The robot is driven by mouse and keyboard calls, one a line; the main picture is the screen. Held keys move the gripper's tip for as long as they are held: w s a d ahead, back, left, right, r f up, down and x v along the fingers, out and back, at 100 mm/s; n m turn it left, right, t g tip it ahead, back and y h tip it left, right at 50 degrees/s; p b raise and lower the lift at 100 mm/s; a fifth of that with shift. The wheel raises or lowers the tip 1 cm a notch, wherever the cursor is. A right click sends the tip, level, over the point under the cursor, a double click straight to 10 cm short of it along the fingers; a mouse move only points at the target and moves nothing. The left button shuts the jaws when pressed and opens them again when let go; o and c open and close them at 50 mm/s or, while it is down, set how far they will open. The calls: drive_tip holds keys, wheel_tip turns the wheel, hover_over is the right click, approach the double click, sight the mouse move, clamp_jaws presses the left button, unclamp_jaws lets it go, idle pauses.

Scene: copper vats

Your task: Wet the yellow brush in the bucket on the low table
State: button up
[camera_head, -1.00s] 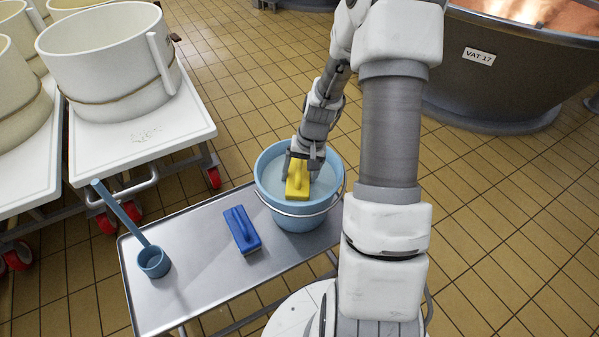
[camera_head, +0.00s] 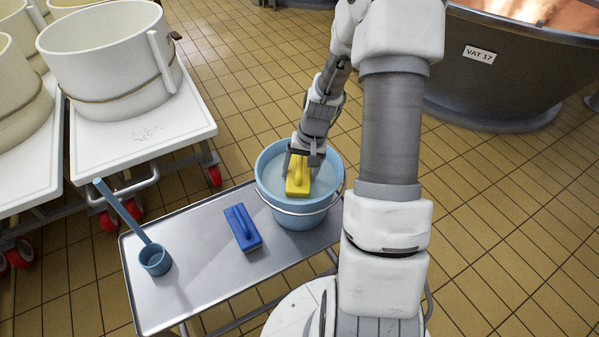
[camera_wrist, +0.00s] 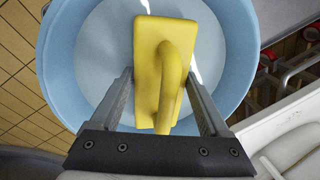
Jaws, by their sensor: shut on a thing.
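The yellow brush (camera_head: 298,180) is in my gripper (camera_head: 303,158), which is shut on its handle. The brush is at the mouth of the light blue bucket (camera_head: 300,222), over the pale liquid inside. In the wrist view the brush (camera_wrist: 150,75) lies between my gripper's fingers (camera_wrist: 160,95), with the bucket's rim (camera_wrist: 52,85) around it. The brush's underside is hidden, so I cannot tell whether its bristles touch the liquid. The bucket stands at the right end of the low metal table (camera_head: 195,290).
A blue brush (camera_head: 242,228) and a blue ladle (camera_head: 154,258) lie on the table left of the bucket. White carts with large cream tubs (camera_head: 108,65) stand at the left. A large vat (camera_head: 500,75) is at the upper right. Open tiled floor lies between.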

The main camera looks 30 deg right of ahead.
wheel_tip(320, 180, up, 11)
drive_tip(key=p, duration=0.8)
drive_tip(key=shift+r, duration=0.2)
